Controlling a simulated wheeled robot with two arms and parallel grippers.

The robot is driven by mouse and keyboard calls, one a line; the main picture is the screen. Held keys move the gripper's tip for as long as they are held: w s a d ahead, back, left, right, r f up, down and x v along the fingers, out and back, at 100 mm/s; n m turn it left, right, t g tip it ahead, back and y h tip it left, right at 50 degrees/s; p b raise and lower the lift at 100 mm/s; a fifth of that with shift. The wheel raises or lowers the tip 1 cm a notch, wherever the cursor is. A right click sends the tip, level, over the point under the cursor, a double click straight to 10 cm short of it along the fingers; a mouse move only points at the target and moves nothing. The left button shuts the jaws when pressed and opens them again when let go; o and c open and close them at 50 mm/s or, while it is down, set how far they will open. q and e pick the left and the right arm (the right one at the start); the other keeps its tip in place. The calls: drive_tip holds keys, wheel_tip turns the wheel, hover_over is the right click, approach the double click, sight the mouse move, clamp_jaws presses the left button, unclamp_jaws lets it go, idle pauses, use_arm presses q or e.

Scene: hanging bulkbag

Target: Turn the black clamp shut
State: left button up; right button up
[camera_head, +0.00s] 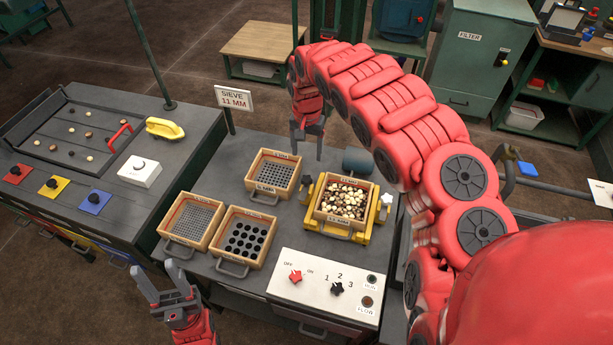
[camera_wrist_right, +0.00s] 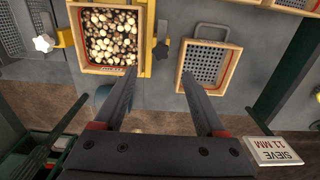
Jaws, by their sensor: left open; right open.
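The black clamp (camera_head: 306,181) is a dark knob on the left side of the yellow sieve holder (camera_head: 328,231). It also shows in the right wrist view (camera_wrist_right: 161,50), beside the yellow bar. A wooden sieve box full of nuts (camera_head: 345,199) sits in the holder. A white star-shaped clamp (camera_head: 387,200) is on the holder's right side. My right gripper (camera_head: 308,148) is open and empty, behind and above the black clamp and apart from it. My left gripper (camera_head: 157,268) is open and empty at the lower left, in front of the bench.
Three other sieve boxes (camera_head: 273,177) (camera_head: 192,221) (camera_head: 243,237) stand on the bench left of the holder. A switch panel (camera_head: 325,287) lies at the front. A sign reading SIEVE 11 MM (camera_head: 233,98) stands at the back left; a grey cylinder (camera_head: 358,162) is behind the holder.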

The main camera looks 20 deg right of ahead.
sight(307, 178)
wheel_tip(307, 178, down, 11)
drive_tip(key=b, duration=0.7)
drive_tip(key=shift+w+f, duration=0.15)
drive_tip(key=shift+f, duration=0.35)
clamp_jaws()
